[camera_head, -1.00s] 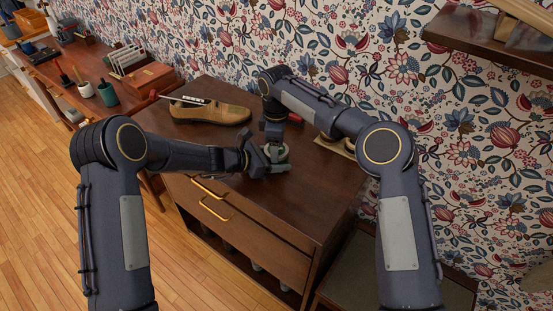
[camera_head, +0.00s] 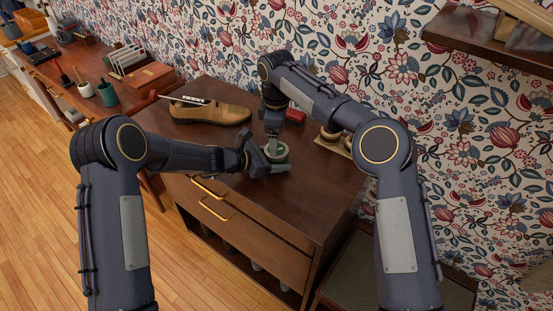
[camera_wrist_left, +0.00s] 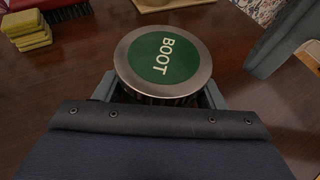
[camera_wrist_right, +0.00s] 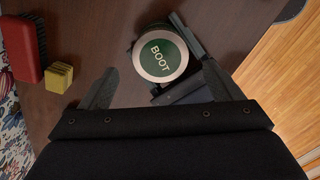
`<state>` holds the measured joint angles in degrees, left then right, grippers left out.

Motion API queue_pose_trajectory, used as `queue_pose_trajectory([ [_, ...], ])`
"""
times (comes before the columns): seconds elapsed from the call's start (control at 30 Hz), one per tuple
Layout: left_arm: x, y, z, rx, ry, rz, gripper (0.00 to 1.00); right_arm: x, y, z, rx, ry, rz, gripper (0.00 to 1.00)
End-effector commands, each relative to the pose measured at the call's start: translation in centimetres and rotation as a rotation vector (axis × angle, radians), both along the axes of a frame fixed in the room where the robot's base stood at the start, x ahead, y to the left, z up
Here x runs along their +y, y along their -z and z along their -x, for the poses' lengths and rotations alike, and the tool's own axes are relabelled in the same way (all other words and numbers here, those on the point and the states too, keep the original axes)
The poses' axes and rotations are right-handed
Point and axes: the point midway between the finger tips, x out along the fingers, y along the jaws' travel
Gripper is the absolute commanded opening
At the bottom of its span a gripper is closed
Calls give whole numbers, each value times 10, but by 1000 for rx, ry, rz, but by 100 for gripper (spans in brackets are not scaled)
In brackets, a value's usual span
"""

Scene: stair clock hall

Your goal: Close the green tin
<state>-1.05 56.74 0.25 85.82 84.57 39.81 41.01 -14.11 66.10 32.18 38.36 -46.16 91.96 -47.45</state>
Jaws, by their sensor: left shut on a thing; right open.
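The green tin (camera_head: 279,154) stands on the brown cabinet top. Its round green lid, marked BOOT with a silver rim, lies on top in the left wrist view (camera_wrist_left: 163,56) and the right wrist view (camera_wrist_right: 160,54). I cannot tell whether the lid is fully seated. My left gripper (camera_head: 272,162) is shut around the tin's body from the side, below the lid. My right gripper (camera_wrist_right: 158,85) is open just above the tin, its fingers apart and not on the lid. Most of the tin's body is hidden by the lid and left gripper.
A red brush (camera_wrist_right: 22,48) and stacked yellow blocks (camera_wrist_right: 59,77) lie on the cabinet behind the tin. A brown shoe (camera_head: 209,113) is at the back left, and round items on a mat (camera_head: 330,138) are at the right. The cabinet's front right is clear.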

Motion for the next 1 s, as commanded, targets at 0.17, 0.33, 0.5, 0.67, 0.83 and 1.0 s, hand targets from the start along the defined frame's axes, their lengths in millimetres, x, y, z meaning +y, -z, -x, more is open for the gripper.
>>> queue_pose_trajectory([
  [0.17,0,0,0,0,0,1,0,0,-9,0,0,0,0,86],
  [0.33,0,0,0,0,0,1,0,0,-9,0,0,0,0,86],
  [0.5,0,-1,0,0,0,1,0,1,-18,0,-2,-67,-2,86],
  [0.67,0,0,0,0,0,1,0,1,-37,0,-1,-228,-1,86],
  [0.83,0,0,0,0,0,1,0,0,-44,0,1,-296,0,86],
  [1.0,0,0,0,0,0,1,0,0,-43,0,1,-295,1,86],
])
